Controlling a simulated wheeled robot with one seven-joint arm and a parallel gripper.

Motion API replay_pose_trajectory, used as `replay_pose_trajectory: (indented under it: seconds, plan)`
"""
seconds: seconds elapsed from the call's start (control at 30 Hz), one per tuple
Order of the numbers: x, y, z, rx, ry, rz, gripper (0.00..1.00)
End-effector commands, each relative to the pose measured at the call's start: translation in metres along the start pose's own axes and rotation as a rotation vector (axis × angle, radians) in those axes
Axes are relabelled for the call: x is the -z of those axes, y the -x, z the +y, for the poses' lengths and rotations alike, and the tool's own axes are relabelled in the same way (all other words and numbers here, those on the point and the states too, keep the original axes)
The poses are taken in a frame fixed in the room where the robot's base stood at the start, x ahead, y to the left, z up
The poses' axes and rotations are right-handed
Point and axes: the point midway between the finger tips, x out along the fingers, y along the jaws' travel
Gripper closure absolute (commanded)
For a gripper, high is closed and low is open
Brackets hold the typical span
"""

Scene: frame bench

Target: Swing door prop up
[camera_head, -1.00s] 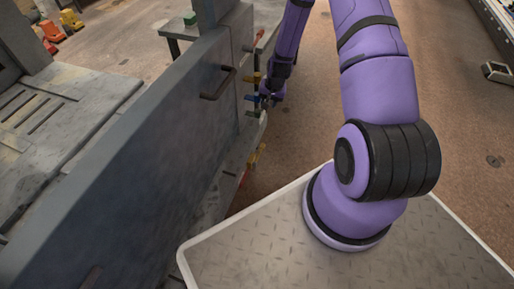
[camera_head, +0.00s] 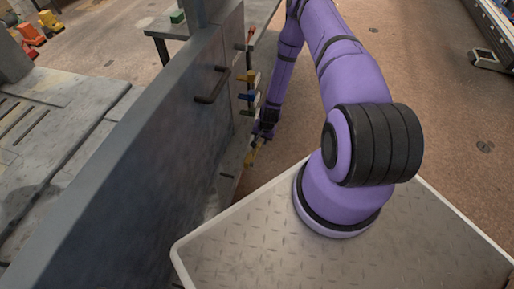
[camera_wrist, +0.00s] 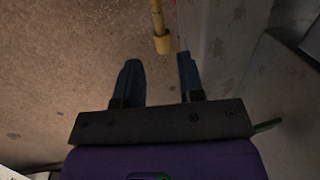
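A large grey upright panel (camera_head: 150,130), which looks like the door, fills the left of the head view. It has a dark bar handle (camera_head: 212,86). Beyond its right edge is a row of coloured levers. The lowest, a yellow lever (camera_head: 253,154), is close to my gripper (camera_head: 262,136) in the head view. In the wrist view my gripper (camera_wrist: 158,75) has its fingers apart with nothing between them. A yellow bar (camera_wrist: 161,32) ends just beyond the fingertips, nearer the right finger. I cannot tell which part is the door prop.
Another yellow lever (camera_head: 248,76), a red one (camera_head: 251,36) and a blue one (camera_head: 247,112) stand in the row above. A slotted grey bench (camera_head: 50,110) lies left of the panel. Brown floor (camera_head: 410,60) is open to the right.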

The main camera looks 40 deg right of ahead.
Motion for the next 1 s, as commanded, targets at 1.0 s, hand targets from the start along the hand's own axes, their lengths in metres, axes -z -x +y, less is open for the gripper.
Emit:
replay_pose_trajectory:
  seconds: [1.0]
  plan:
    - [0.0, -0.083, 0.0, 0.0, 0.001, 0.0, 0.83]
